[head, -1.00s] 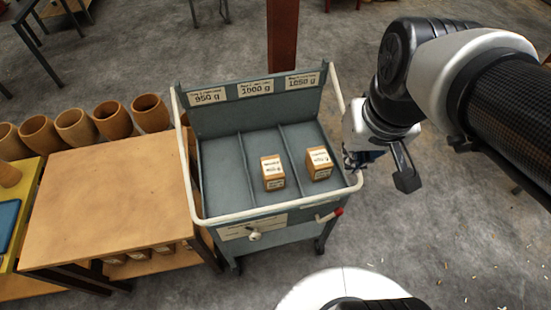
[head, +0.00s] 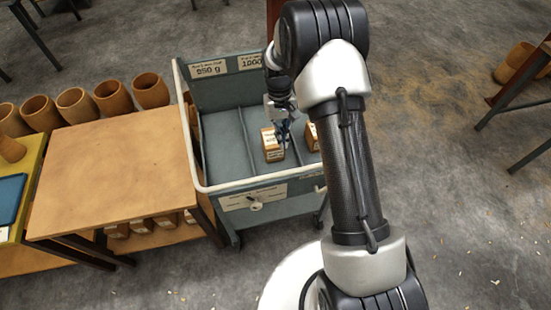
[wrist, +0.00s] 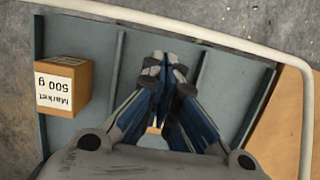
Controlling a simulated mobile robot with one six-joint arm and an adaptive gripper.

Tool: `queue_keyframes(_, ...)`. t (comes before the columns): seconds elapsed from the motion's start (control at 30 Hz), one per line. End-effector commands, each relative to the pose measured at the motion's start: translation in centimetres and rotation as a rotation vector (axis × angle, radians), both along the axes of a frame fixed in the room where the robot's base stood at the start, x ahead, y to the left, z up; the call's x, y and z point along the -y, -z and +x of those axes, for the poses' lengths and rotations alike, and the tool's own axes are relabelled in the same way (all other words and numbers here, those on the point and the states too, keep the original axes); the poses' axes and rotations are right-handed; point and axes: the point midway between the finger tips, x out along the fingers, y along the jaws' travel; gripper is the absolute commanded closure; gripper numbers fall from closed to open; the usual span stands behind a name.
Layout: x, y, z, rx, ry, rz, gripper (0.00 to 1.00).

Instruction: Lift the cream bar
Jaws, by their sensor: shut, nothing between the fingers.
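The only cream bar I see is the cream rail (head: 258,184) running round the grey-blue cart. It also shows in the wrist view (wrist: 180,22), crossing the top and passing down the right side. My gripper (head: 284,138) is over the cart's tray, close to the middle wooden block, and is apart from the rail. In the wrist view my gripper (wrist: 165,62) has its fingers together with nothing between them. My arm hides the right part of the cart and rail in the head view.
A wooden block (head: 272,147) sits in the tray beneath my gripper. A second block (head: 312,137), labelled "Market 500 g" in the wrist view (wrist: 62,86), is partly hidden by my arm. Dividers split the tray.

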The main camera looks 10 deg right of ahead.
Motion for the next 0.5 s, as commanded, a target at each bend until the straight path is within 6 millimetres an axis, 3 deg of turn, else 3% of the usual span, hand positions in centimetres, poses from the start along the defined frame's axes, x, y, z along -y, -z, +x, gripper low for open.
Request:
queue_keyframes(0.23, 0.0, 2.8, -0.5, -0.009, 0.000, 0.000, 1.00)
queue_keyframes(0.5, 0.0, 7.7, -1.8, -0.010, 0.000, 0.000, 1.00)
